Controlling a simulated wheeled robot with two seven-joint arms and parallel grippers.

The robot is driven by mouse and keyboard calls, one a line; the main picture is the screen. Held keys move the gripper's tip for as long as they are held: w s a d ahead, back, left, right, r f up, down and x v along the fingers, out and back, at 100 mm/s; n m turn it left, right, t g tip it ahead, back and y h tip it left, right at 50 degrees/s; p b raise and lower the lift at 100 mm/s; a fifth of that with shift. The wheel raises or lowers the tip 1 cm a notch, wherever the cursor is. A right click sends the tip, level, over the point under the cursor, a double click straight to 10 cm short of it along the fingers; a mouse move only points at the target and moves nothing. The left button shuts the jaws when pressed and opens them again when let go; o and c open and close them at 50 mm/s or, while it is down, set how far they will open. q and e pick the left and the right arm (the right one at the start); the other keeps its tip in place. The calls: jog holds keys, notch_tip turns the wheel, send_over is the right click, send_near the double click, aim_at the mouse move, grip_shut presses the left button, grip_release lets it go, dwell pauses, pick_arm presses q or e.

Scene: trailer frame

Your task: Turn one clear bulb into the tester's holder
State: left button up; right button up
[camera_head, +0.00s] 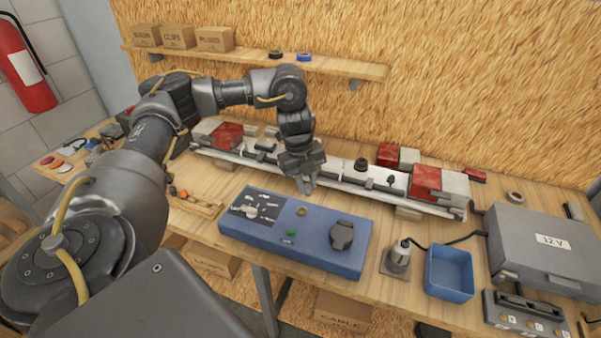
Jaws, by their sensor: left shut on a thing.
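My left gripper (307,187) points down above the back edge of the blue tester box (260,244), in front of the long light board. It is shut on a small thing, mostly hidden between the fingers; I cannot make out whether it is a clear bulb. A small round brass-coloured ring, perhaps the holder (301,211), sits on the box's top just below the fingertips, apart from them. The box also carries a dark plate with small pictures, a green button (291,232) and a dark knob (341,235). A shallow wooden tray (207,210) holds small orange and pale pieces.
The long light board (345,187) with red and white lamps runs behind the tester. To the right are a metal socket-like piece (398,258) with a cable, a blue bin (449,274) and a grey 12 V case (545,250). A shelf (330,66) is above.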

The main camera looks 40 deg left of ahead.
pick_arm(q)
jog(key=shift+s+a+f+m, duration=0.15)
jog(key=shift+a+m, duration=0.55)
jog(key=shift+a, duration=0.2)
jog(key=shift+f, duration=0.1)
notch_tip(320, 180, down, 4)
jog(key=b, duration=0.4)
jog(key=shift+b, duration=0.4)
jog(key=shift+f, duration=0.3)
jog(key=shift+f, duration=0.2)
jog(key=shift+f, duration=0.35)
